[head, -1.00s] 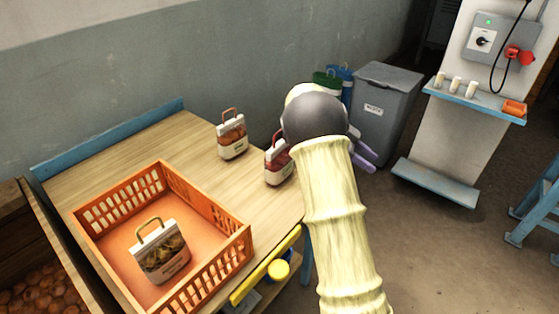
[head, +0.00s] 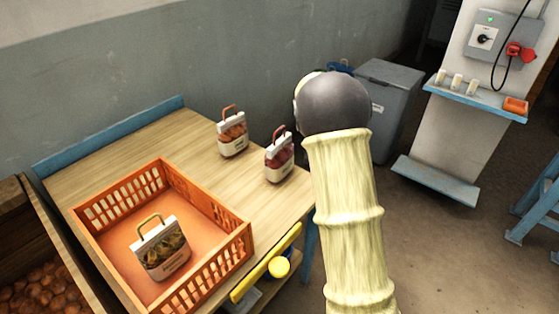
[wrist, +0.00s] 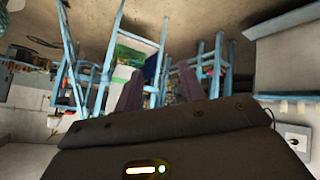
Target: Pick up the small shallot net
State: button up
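Three small nets with white label bands and loop handles show in the head view; their labels are too small to read. One with dark red contents and a red handle (head: 279,157), the most shallot-like in colour, stands upright near the table's right edge. One with orange contents (head: 233,133) stands behind it to the left. One with dark brownish contents and a tan handle (head: 162,249) stands in the orange crate. My gripper (wrist: 159,80) shows two purple fingers apart with nothing held between them in the wrist view. In the head view it is hidden behind my arm, right of the table.
The orange crate (head: 203,206) fills the table's front left. A yellow bar (head: 266,264) runs along the front edge. A grey bin (head: 393,88) stands behind my arm. A wooden box of round produce (head: 50,285) is at left.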

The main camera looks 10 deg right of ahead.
jog(key=s+a+f+n+t+y, duration=0.2)
jog(key=s+a+n+t+y, duration=0.5)
jog(key=s+a+n, duration=0.8)
jog(key=a+n, duration=0.2)
jog(key=n, duration=0.1)
jog(key=shift+f+n+y, duration=0.4)
jog(key=shift+s+a, duration=0.1)
jog(key=shift+a, duration=0.1)
jog(key=shift+c, duration=0.4)
